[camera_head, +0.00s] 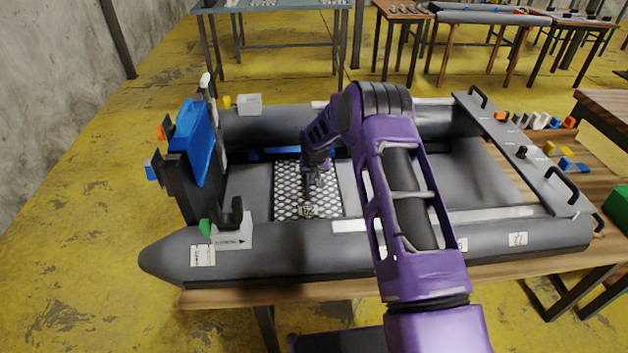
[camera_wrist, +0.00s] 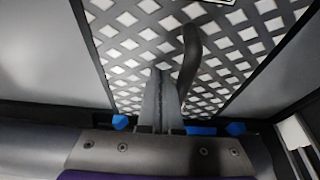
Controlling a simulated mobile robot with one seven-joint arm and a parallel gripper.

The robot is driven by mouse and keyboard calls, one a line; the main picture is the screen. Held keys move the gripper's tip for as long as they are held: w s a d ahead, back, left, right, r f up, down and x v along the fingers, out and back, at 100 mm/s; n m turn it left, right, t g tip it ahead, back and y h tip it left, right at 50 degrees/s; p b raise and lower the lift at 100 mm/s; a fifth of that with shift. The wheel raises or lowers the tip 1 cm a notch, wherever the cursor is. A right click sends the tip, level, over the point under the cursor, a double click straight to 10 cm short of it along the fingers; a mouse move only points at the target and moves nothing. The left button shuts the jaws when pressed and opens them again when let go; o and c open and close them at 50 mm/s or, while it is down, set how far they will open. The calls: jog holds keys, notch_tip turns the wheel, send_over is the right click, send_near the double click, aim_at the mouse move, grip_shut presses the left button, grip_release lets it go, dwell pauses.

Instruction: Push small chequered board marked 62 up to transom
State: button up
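The small chequered board (camera_head: 290,205), white and grey with a tag reading 62, lies on the boat floor. Its pattern fills the middle of the wrist view (camera_wrist: 130,50). The transom (camera_head: 185,185) is the dark upright panel at the boat's left end, with a blue pad on it. A strip of grey floor lies between the board and the transom. My gripper (camera_head: 316,182) points down over the board. In the wrist view its fingers (camera_wrist: 162,75) are together, with a dark curved handle-like piece (camera_wrist: 190,50) beside them; contact is unclear.
The grey inflatable boat's near tube (camera_head: 300,238) and far tube (camera_head: 270,125) flank the floor. A grey plank with black handles (camera_head: 520,150) crosses its right end.

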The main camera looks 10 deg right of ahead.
jog(key=shift+a, duration=0.55)
jog(key=shift+d, duration=0.1)
jog(key=shift+d, duration=1)
notch_tip(320, 180, up, 9)
jog(key=p, duration=0.4)
